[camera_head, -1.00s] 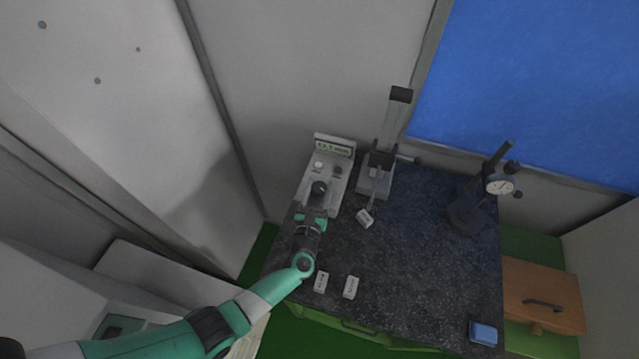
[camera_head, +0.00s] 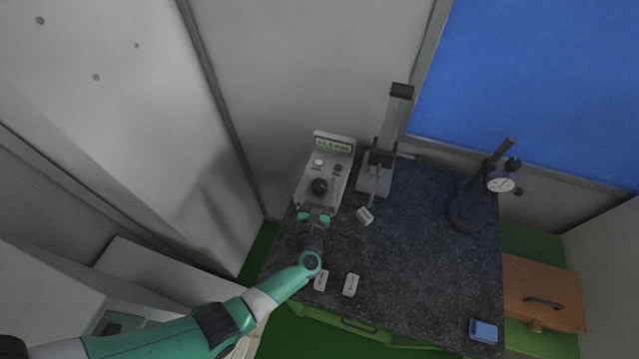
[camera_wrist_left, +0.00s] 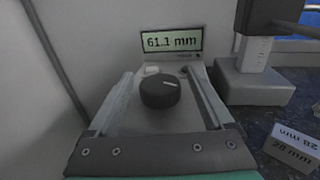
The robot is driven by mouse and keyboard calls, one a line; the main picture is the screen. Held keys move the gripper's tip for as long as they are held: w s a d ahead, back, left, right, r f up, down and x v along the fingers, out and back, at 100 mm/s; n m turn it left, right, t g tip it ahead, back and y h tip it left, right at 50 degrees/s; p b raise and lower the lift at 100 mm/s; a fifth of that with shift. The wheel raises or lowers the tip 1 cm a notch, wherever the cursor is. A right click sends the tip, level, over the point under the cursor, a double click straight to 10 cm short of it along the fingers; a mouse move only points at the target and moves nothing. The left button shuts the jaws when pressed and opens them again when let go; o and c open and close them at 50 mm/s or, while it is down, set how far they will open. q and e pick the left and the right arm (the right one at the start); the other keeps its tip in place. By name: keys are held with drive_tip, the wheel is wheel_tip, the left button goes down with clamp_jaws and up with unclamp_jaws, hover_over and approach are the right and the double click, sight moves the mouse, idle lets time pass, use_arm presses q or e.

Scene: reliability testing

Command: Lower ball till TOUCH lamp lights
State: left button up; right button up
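A grey control box (camera_head: 312,195) stands at the back left of the bench. It has a black knob (camera_head: 319,186), a pale round lamp or button (camera_head: 319,162), a dark round one (camera_head: 338,168) and a display (camera_head: 333,145). In the left wrist view the display (camera_wrist_left: 171,42) reads 61.1 mm. My left gripper (camera_wrist_left: 160,78) is open, its fingers spread on either side of the knob (camera_wrist_left: 160,93) with gaps. A grey column stand (camera_head: 385,150) with a dark carriage is right of the box. I cannot make out the ball or a lit lamp. My right gripper is out of view.
White labelled blocks lie on the dark bench (camera_head: 410,270): one (camera_head: 364,216) by the stand, two (camera_head: 350,285) near the front edge. A dial gauge stand (camera_head: 467,212) is at the right, a blue block (camera_head: 483,331) at the front right corner. The middle is clear.

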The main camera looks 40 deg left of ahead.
use_arm(q)
drive_tip(key=shift+s, duration=0.1)
drive_tip(key=v, duration=1.1)
drive_tip(key=shift+s+d+p, duration=0.15)
drive_tip(key=shift+d+p, duration=0.05)
drive_tip(key=shift+p, duration=0.2)
